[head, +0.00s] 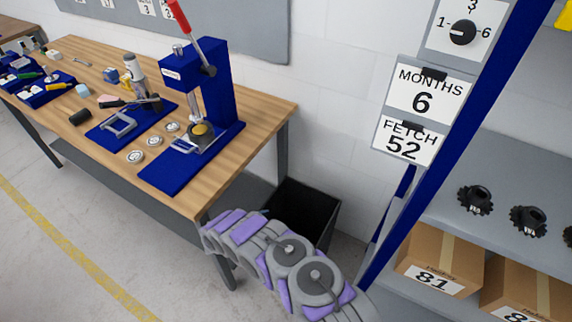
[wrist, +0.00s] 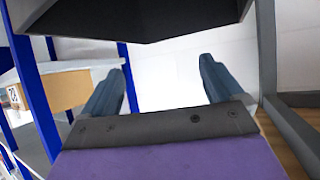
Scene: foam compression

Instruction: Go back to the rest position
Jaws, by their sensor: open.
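My gripper shows in the wrist view (wrist: 158,90), with its two blue-grey fingers spread wide apart and nothing between them. In the head view my purple and grey arm rises at the bottom, in front of the workbench's right end; the gripper itself cannot be made out there. The blue press (head: 205,95) with its red lever (head: 180,17) stands on the right part of the wooden workbench (head: 262,112).
A black bin (head: 303,208) stands on the floor beside the bench, behind my arm. A grey shelf with cardboard boxes (head: 440,262) and black gears (head: 476,199) is at the right, bounded by a blue post (head: 432,120). Tools and small parts cover the bench's left side.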

